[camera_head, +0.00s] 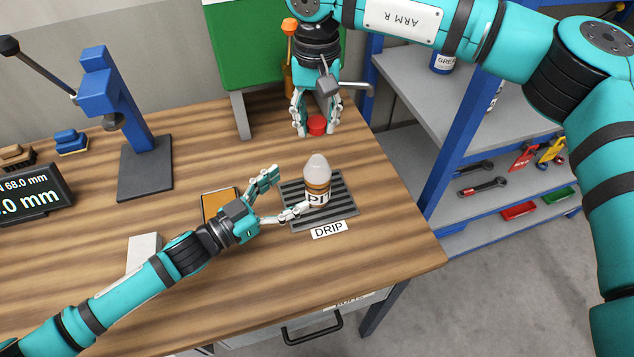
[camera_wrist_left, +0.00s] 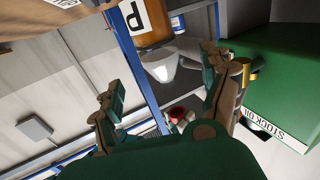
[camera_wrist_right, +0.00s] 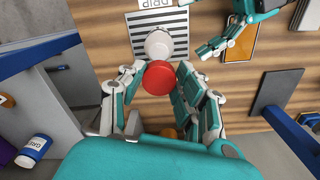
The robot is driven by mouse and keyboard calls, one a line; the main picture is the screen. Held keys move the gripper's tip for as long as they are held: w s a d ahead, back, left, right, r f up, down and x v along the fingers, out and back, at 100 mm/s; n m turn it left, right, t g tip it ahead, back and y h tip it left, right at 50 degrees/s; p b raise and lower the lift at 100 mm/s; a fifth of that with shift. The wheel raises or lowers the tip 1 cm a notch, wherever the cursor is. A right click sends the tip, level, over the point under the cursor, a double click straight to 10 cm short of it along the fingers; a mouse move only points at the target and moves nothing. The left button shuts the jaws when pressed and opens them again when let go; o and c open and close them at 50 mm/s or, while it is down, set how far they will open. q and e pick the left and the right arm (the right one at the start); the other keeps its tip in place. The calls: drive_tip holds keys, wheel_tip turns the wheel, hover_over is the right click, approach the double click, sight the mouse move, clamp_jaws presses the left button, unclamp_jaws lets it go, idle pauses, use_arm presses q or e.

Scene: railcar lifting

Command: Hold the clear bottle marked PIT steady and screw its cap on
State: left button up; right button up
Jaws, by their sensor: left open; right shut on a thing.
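The clear bottle (camera_head: 318,184) stands upright on the ridged drip mat (camera_head: 346,211). It has amber contents, a pale tapered top and a label showing "PI". Its pale top also shows in the right wrist view (camera_wrist_right: 159,42). My left gripper (camera_head: 290,189) is open beside the bottle, on its left, with one fingertip close to the label; contact is unclear. The left wrist view shows the bottle (camera_wrist_left: 150,28) beyond the open fingers. My right gripper (camera_head: 316,126) is shut on the red cap (camera_wrist_right: 159,78), above and behind the bottle, apart from it.
A blue press (camera_head: 112,100) stands at the left, near a display (camera_head: 32,192). An orange-covered pad (camera_head: 218,203) lies beside my left gripper. Blue-framed shelves (camera_head: 440,90) are right of the wooden table's edge.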

sight(307, 178)
use_arm(q)
drive_tip(key=x, duration=0.8)
drive_tip(key=shift+w+d, duration=0.15)
drive_tip(key=shift+d, duration=0.15)
clamp_jaws()
